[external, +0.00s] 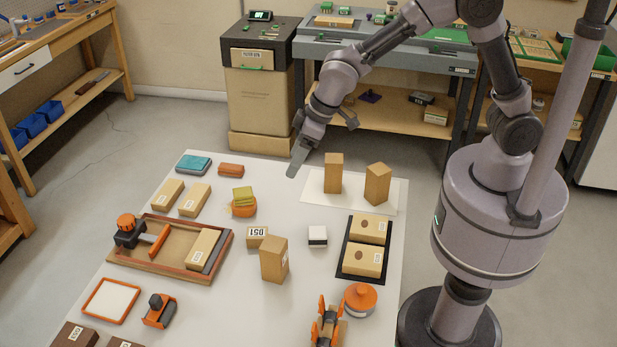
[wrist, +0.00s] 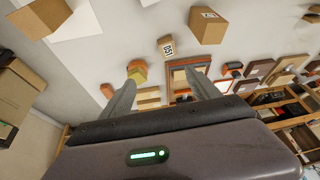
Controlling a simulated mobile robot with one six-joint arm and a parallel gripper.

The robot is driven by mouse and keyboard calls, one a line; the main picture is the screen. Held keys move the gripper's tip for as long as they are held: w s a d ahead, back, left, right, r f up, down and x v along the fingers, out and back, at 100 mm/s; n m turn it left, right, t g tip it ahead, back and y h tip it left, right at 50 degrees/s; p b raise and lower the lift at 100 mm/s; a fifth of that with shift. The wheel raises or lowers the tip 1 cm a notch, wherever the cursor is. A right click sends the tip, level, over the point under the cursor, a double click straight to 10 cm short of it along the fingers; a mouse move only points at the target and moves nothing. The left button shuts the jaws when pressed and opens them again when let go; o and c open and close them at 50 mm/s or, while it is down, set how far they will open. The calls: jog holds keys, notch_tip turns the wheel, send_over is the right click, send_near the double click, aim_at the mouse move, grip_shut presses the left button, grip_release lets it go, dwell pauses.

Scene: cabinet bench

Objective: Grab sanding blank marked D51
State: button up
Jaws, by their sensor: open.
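The sanding blank marked D51 (external: 257,236) is a small tan block with a white label, lying on the white table just behind a taller upright block. In the wrist view the D51 blank (wrist: 165,42) shows above the fingertips, its label readable. My gripper (external: 296,168) is held above the back part of the table, beyond the blank and apart from it. In the wrist view its two fingers (wrist: 160,80) are spread, with nothing held between them.
A tall tan block (external: 273,260) stands close in front of the blank. A small white-topped block (external: 317,237) lies to the right. An orange sander with a yellow pad (external: 243,208) is behind-left. A wooden tray (external: 160,272) is left; a black mat (external: 346,265) holds two blocks.

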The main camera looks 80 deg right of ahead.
jog(key=n, duration=0.1)
send_near(258, 232)
jog(key=b+x, duration=0.3)
jog(key=x, duration=0.2)
jog(key=shift+a+b, duration=0.15)
jog(key=shift+b, duration=0.15)
jog(key=b+x, duration=0.2)
jog(key=x, duration=0.3)
jog(key=shift+w+f, duration=0.15)
jog(key=shift+f, duration=0.2)
jog(key=shift+r, duration=0.1)
